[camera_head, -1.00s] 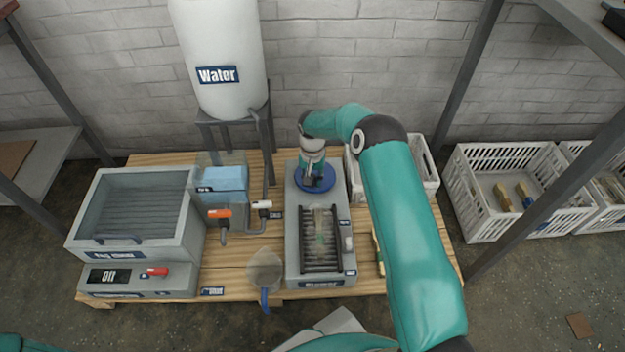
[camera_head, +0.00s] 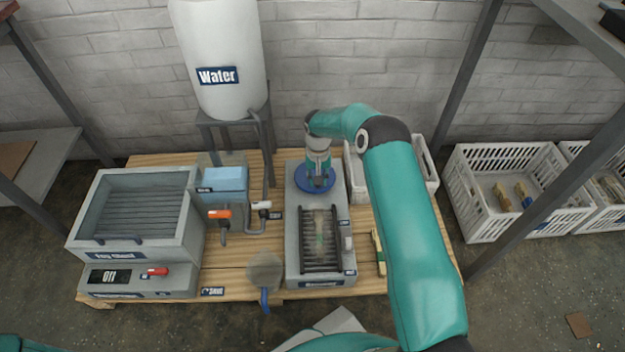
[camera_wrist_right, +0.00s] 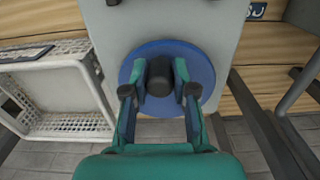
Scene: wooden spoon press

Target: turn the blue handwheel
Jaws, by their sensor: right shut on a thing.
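The blue handwheel (camera_head: 316,182) lies flat on top of the grey press (camera_head: 336,270), at its back end. My right gripper (camera_head: 315,178) reaches down onto the wheel from above and hides part of it. In the right wrist view the blue handwheel (camera_wrist_right: 203,72) is a round disc with a dark knob (camera_wrist_right: 162,75) standing on it. My right gripper (camera_wrist_right: 160,88) has one finger on each side of the knob and is shut on it. My left gripper is not in view; only a bit of my left arm shows at the lower left corner.
A grey fog chest (camera_head: 135,215) stands on the left of the wooden table (camera_head: 235,270). A white water tank (camera_head: 220,60) stands behind. A white crate (camera_head: 425,165) is right of the press, close to my right arm. A sieve-like scoop (camera_head: 265,270) lies near the front edge.

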